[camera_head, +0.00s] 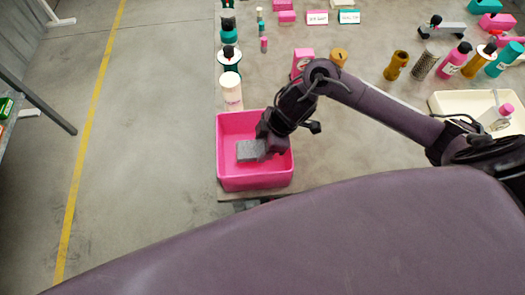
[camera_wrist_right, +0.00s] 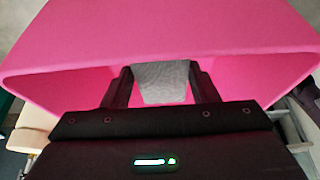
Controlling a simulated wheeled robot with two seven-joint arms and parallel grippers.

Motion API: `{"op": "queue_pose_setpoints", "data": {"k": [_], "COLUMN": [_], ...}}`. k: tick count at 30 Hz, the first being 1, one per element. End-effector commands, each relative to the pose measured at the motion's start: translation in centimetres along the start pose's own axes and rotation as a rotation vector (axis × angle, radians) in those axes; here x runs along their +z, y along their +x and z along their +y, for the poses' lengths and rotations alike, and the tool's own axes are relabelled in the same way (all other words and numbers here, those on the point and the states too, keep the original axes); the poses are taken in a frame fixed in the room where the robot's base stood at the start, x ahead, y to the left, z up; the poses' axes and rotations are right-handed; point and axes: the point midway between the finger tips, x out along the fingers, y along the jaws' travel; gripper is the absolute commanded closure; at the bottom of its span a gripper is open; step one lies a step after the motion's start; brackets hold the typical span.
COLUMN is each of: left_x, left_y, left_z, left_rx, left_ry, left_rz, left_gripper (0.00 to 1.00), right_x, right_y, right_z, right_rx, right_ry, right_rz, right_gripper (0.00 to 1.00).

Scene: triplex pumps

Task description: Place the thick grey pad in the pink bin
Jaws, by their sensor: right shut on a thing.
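The thick grey pad (camera_head: 248,151) is in my right gripper (camera_head: 264,150), over the inside of the pink bin (camera_head: 256,183) in the head view. The bin stands at the table's near left corner. In the right wrist view the grey pad (camera_wrist_right: 162,82) sits between the two dark fingers of my right gripper (camera_wrist_right: 161,85), which are shut on it. The pink bin wall (camera_wrist_right: 160,30) fills the view behind it. I cannot tell whether the pad touches the bin floor. My left gripper is not in view.
A white cup-like container (camera_head: 231,92) and several bottles line the table's left edge behind the bin. A pink box (camera_head: 302,62) and a brown bottle (camera_head: 338,57) stand behind my right arm. A cream tray (camera_head: 450,100) is at the right. Open floor lies left of the table.

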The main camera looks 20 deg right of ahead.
Motion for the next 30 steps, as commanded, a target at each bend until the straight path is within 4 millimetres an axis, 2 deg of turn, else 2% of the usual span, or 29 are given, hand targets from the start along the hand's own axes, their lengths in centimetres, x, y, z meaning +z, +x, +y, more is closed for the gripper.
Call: {"op": "queue_pose_setpoints", "data": {"k": [9,22,23,27,30], "left_x": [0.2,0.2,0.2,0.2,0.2], "left_y": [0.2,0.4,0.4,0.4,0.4], "left_z": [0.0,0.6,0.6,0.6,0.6], "left_rx": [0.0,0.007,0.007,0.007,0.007], "left_ry": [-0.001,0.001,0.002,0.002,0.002], "left_rz": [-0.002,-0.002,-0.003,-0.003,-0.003], "left_gripper": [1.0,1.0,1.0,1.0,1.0], "right_x": [1.5,1.8,1.8,1.8,1.8], "right_y": [3.8,4.5,4.5,4.4,4.4], "right_z": [0.0,0.0,0.0,0.0,0.0], "right_rx": [0.0,0.001,0.001,0.001,0.001], "right_ry": [0.002,0.0,0.0,0.0,0.0], "right_rz": [0.0,0.0,0.0,0.0,0.0], "right_gripper": [0.68,0.68,0.45,0.27,0.25]}}
